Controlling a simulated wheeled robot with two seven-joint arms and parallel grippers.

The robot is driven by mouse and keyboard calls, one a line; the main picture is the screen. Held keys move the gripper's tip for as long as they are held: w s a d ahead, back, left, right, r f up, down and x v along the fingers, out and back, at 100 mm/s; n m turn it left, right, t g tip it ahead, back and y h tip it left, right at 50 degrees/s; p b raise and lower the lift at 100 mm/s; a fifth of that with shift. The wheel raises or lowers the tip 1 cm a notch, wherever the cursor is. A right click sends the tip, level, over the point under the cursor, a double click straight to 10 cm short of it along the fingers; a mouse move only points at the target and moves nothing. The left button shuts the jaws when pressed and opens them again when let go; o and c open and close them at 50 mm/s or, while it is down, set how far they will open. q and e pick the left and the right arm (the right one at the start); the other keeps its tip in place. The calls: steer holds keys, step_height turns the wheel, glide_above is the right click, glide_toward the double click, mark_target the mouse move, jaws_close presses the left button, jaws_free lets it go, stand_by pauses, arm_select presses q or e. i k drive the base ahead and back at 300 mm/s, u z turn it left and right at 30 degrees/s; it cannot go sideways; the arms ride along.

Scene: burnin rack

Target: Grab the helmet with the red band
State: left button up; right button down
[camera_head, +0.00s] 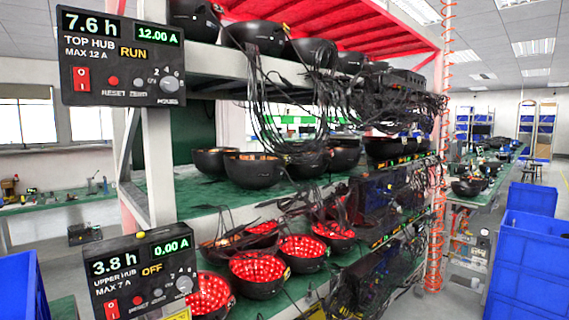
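Black bowl-shaped helmets sit open side up on the rack's shelves. On the lower shelf several have red, dotted insides: one at the front left (210,294), one beside it (258,272), and others behind (302,250) and (334,235). On the middle shelf, dark helmets (252,170) and (215,161) show orange-brown inner rims. More dark helmets (253,36) stand on the top shelf. I cannot make out a distinct red band on any single helmet. Neither of my grippers is in view.
Two control boxes, TOP HUB (122,58) reading RUN and UPPER HUB (143,275) reading OFF, hang at the rack's left front. Black cables (290,110) dangle between shelves. Blue crates stand at right (530,265) and lower left (22,287). An orange coiled hose (437,215) hangs right.

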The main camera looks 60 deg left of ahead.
mark_target(313, 170)
steer(key=u, duration=0.7)
steer(key=i, duration=0.75)
steer(key=u, duration=0.75)
